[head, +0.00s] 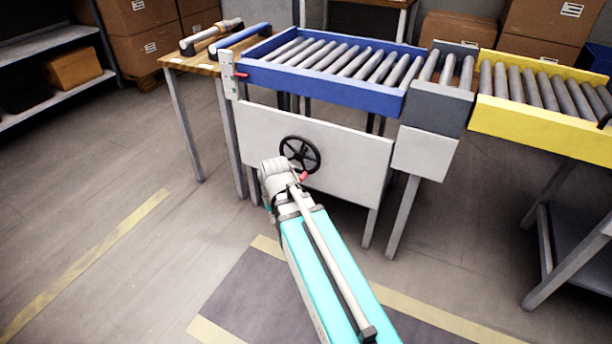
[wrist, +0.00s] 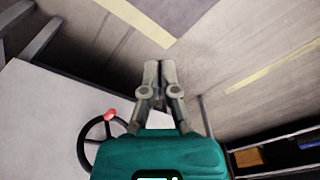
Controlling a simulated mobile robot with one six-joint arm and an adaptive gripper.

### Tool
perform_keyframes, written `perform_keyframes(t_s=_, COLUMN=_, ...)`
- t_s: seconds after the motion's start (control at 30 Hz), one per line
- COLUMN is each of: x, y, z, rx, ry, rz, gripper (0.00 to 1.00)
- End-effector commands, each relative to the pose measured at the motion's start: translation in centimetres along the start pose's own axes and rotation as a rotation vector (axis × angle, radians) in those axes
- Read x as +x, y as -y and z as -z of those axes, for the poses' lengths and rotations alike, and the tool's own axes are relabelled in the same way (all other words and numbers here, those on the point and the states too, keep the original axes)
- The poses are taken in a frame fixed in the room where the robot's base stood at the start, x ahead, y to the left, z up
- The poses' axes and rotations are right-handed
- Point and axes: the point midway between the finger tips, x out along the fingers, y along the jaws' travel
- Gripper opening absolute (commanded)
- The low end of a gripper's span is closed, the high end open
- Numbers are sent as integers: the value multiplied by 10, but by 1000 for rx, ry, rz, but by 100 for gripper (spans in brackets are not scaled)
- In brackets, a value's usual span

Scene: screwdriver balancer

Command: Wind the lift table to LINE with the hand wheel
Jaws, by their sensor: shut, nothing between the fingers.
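The lift table has a blue roller deck (head: 330,85) above a white front panel (head: 355,165). A black hand wheel (head: 300,138) with a red knob (head: 303,176) at its lower rim is mounted on the panel. The wheel also shows at lower left in the wrist view (wrist: 84,138). A pale plate (head: 230,88) with a red pointer (head: 241,75) is at the deck's left end; its markings are too small to read. My gripper (wrist: 160,64) is shut and empty, apart from the wheel and knob. My wrist hides the fingers in the head view.
A grey roller section (head: 437,105) and a yellow conveyor (head: 540,125) stand right of the deck. A wooden bench (head: 205,65) with tools is at left. Boxes and a shelf (head: 55,52) stand behind. The floor at left is clear.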

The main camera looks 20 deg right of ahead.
Motion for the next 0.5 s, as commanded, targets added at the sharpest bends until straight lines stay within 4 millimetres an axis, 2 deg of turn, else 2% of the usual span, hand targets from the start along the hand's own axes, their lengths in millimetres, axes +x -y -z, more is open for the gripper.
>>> perform_keyframes(t_s=0.03, x=1, y=-11, z=19, rx=49, ry=-26, rz=8, gripper=0)
perform_keyframes(t_s=0.17, x=2, y=-43, z=60, rx=186, ry=-105, rz=36, gripper=0)
perform_keyframes(t_s=0.3, x=0, y=-85, z=103, rx=347, ry=-198, rz=69, gripper=0)
perform_keyframes(t_s=0.5, x=-5, y=-145, z=150, rx=543, ry=-315, rz=112, gripper=0)
